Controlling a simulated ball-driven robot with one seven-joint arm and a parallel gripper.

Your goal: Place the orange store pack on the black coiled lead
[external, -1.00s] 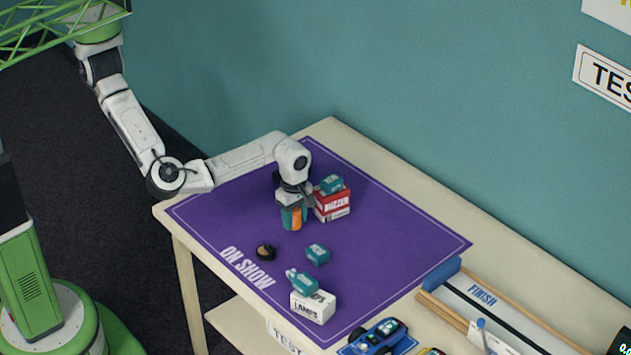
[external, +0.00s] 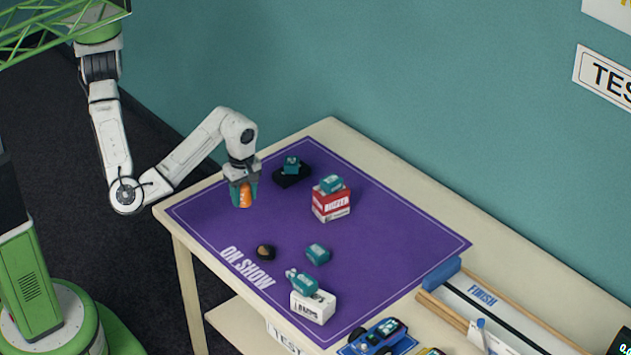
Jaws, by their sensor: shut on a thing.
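My gripper (external: 244,203) is shut on the orange store pack (external: 244,195) and holds it above the left part of the purple mat (external: 385,235). The fingers cover the pack's sides. A small dark round thing with a tan middle, seemingly the black coiled lead (external: 266,252), lies on the mat near the ON SHOW lettering. It is below and slightly right of my gripper in the picture, apart from it. Its coils are too small to make out.
A black box (external: 291,178) bears a teal pack (external: 292,165). A red and white box (external: 331,206) bears another teal pack (external: 332,184). A loose teal pack (external: 318,254) lies right of the lead. A white box (external: 313,308) bears a teal item (external: 303,283).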

